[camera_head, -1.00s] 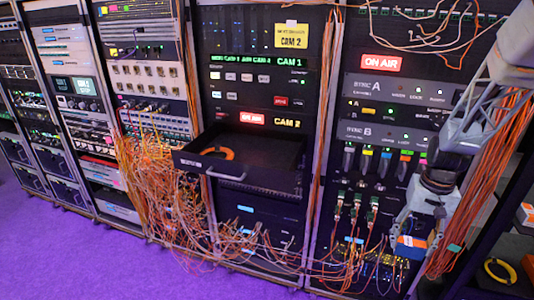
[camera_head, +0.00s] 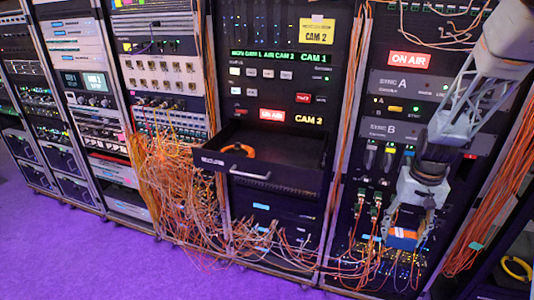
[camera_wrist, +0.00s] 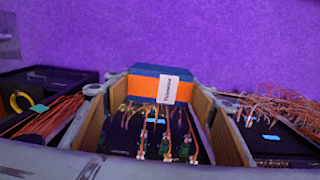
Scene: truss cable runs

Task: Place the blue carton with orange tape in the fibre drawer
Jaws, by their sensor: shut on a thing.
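The blue carton (camera_head: 402,239) with orange tape hangs at the tip of my gripper (camera_head: 405,230), low in front of the right-hand rack. In the wrist view the carton (camera_wrist: 146,87) sits between the far ends of the two fingers, its orange band and a white label facing the camera. My gripper is shut on it. The fibre drawer (camera_head: 295,153) is pulled out of the middle rack, left of and higher than the carton in the head view. An orange cable coil (camera_head: 238,151) lies in the drawer's left part; the rest of its floor looks bare.
Orange cables (camera_head: 175,170) spill in a thick tangle left of the drawer, with more loose cables below it. Another orange bundle (camera_head: 500,200) hangs at the right. Plugged cables run behind my gripper. The purple floor (camera_head: 90,255) is clear at front left.

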